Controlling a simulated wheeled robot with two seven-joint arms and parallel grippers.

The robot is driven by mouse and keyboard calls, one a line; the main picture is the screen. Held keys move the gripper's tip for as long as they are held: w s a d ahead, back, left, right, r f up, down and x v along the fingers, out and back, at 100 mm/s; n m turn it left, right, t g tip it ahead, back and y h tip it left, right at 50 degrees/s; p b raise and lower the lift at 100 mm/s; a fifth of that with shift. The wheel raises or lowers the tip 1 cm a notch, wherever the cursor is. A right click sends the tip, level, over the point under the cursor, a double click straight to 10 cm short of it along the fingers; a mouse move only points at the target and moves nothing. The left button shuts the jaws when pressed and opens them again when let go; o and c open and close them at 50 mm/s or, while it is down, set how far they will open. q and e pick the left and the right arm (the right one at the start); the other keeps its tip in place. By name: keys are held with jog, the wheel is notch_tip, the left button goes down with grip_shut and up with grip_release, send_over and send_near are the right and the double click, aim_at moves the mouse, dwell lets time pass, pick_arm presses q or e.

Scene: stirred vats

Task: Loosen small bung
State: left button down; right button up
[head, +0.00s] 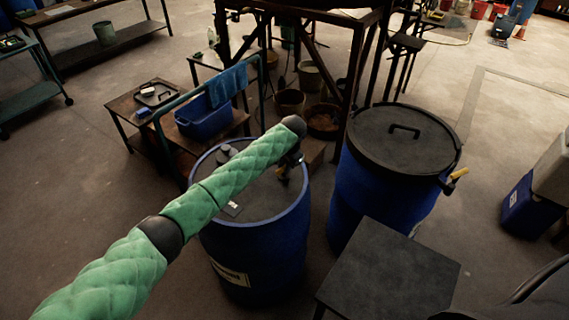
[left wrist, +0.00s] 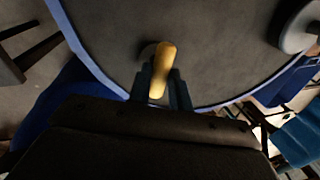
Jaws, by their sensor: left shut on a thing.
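The open-rimmed blue drum (head: 262,262) stands below my left arm, with a dark grey top. My left gripper (head: 284,178) is over the right part of that top, inside the rim. In the left wrist view my left gripper (left wrist: 161,92) is shut on a yellow handle-like piece (left wrist: 165,58). A rounded grey shape (left wrist: 148,50), perhaps the small bung, shows partly behind it; whether they are joined cannot be told. A larger grey bung (head: 226,151) sits near the drum's far left rim, also in the left wrist view (left wrist: 299,27). My right gripper is not seen.
A second blue drum (head: 375,205) with a black handled lid (head: 402,140) stands close to the right. A dark square-topped stand (head: 390,268) is in front of it.

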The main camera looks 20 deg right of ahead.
pick_arm(q)
jog(key=shift+r+n+p, duration=0.1)
jog(key=shift+n+p, duration=0.3)
jog(key=shift+n, duration=0.9)
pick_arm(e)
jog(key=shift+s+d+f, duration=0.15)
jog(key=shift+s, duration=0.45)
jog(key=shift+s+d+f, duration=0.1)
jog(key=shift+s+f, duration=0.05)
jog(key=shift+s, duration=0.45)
pick_arm(q)
jog(key=shift+w, duration=0.1)
jog(key=c, duration=1.3)
grip_release()
jog(key=shift+d, duration=0.1)
jog(key=shift+r, duration=0.25)
notch_tip(320, 180, up, 7)
jog(key=s+b, duration=0.1)
jog(key=b, duration=0.2)
jog(key=shift+d, duration=0.45)
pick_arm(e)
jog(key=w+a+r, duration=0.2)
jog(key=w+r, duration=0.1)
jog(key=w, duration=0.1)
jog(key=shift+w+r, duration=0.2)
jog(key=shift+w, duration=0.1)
pick_arm(q)
jog(key=shift+s, duration=0.15)
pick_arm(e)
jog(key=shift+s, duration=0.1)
